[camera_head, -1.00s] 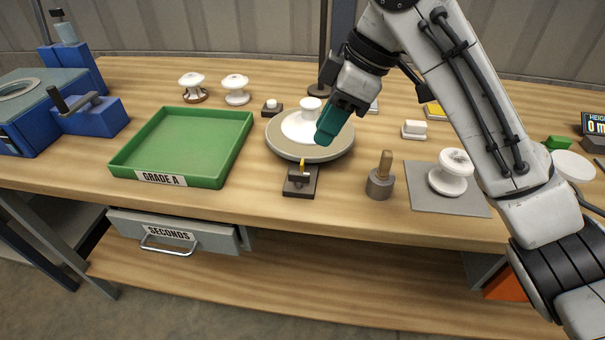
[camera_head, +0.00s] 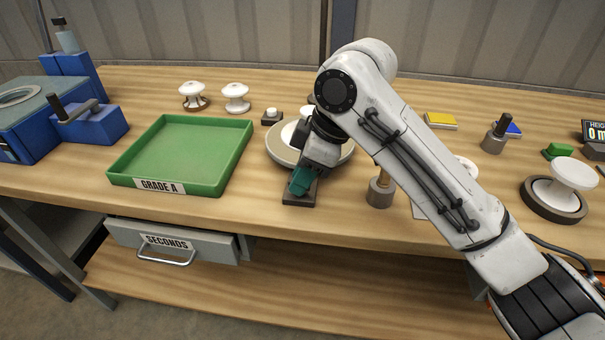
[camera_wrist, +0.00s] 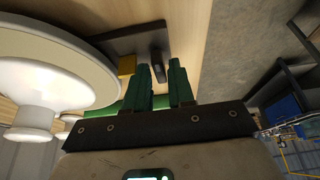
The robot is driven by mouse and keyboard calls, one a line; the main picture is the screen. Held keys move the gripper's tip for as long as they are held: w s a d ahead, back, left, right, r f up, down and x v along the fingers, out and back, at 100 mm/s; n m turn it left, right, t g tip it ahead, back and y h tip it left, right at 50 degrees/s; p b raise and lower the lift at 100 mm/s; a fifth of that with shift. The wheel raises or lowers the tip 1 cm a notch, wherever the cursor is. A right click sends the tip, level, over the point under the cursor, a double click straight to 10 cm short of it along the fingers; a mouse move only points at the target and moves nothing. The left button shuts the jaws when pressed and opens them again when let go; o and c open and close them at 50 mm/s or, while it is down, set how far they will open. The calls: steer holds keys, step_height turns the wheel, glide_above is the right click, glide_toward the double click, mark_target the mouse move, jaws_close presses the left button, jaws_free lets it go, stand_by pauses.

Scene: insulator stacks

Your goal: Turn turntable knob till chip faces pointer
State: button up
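The round grey turntable (camera_head: 276,153) carries a white insulator (camera_head: 289,131), both partly hidden behind my arm. In the wrist view the turntable (camera_wrist: 98,75) and insulator (camera_wrist: 35,85) fill the left side. No chip shows on the visible side. In front of the turntable is a dark base plate (camera_head: 300,201); the wrist view shows its yellow pointer (camera_wrist: 127,68) and a small dark knob (camera_wrist: 157,66). My gripper (camera_head: 299,186) points down over this plate. Its green fingers (camera_wrist: 162,75) are apart, with the knob just beyond or between their tips; contact cannot be told.
A green tray (camera_head: 185,150) marked GRADE A lies left, above a SECONDS drawer (camera_head: 165,240). A wooden-handled tool (camera_head: 379,195) stands close to the right of my gripper.

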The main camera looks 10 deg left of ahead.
jaws_close()
steer(key=shift+r+m+p, duration=0.2)
steer(key=shift+m+p, duration=0.1)
steer(key=shift+p, duration=0.25)
steer(key=m+t+p, duration=0.1)
steer(key=p, duration=0.1)
steer(key=shift+s+r+m+p, duration=0.15)
steer(key=shift+m+p, duration=0.25)
steer(key=m+p, duration=0.2)
steer(key=p, duration=0.1)
steer(key=shift+a+m+t, duration=0.1)
steer(key=shift+m+t, duration=0.2)
steer(key=shift+t, duration=0.1)
steer(key=m+t+h+p, duration=0.1)
steer(key=m+p, duration=0.2)
steer(key=p, duration=0.1)
steer(key=shift+s, duration=0.1)
steer(key=shift+f+m+h+p, duration=0.2)
steer(key=shift+m+h+p, duration=0.1)
steer(key=shift+m+p, duration=0.65)
steer(key=shift+f, duration=0.1)
